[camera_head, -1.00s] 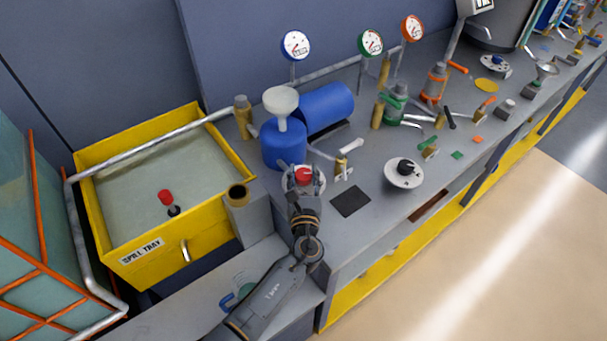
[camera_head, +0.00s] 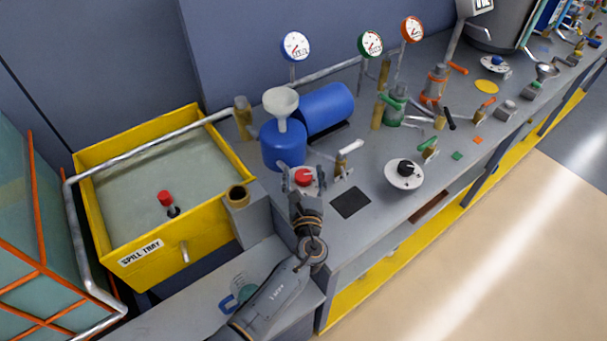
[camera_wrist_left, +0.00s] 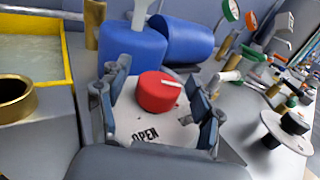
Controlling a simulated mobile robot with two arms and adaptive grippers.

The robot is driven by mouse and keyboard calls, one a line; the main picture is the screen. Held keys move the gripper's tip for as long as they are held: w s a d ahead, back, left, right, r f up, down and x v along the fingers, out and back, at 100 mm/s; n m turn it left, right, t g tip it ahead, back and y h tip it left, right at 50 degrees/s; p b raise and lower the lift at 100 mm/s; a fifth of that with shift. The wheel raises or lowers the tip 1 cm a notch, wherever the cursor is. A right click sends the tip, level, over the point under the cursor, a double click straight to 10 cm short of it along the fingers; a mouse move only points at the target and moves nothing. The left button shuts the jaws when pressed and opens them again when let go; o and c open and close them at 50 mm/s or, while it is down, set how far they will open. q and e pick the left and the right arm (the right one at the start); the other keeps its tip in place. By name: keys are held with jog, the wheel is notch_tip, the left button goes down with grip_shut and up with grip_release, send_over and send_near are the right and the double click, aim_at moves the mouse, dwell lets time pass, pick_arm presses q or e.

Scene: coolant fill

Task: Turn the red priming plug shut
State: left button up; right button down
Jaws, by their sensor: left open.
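The red priming plug (camera_head: 304,175) is a round red knob with a white mark line, on a pale round plate on the bench. In the left wrist view the plug (camera_wrist_left: 157,92) sits between the fingers, its mark line pointing right. The word OPEN shows on the plate (camera_wrist_left: 140,125) in front of it. My left gripper (camera_head: 304,180) is open, one finger on each side of the plug. In the left wrist view the fingers (camera_wrist_left: 158,100) appear apart from the plug. My right gripper is not in view.
A blue tank with a white funnel (camera_head: 283,145) stands just behind the plug. A black square pad (camera_head: 351,203) and a black-knobbed dial (camera_head: 404,174) lie to the right. The yellow spill tray (camera_head: 215,218) is at the left, with a brass cup (camera_head: 238,196) beside it.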

pick_arm(q)
jog(key=s, duration=1.2)
jog(key=shift+d, duration=0.35)
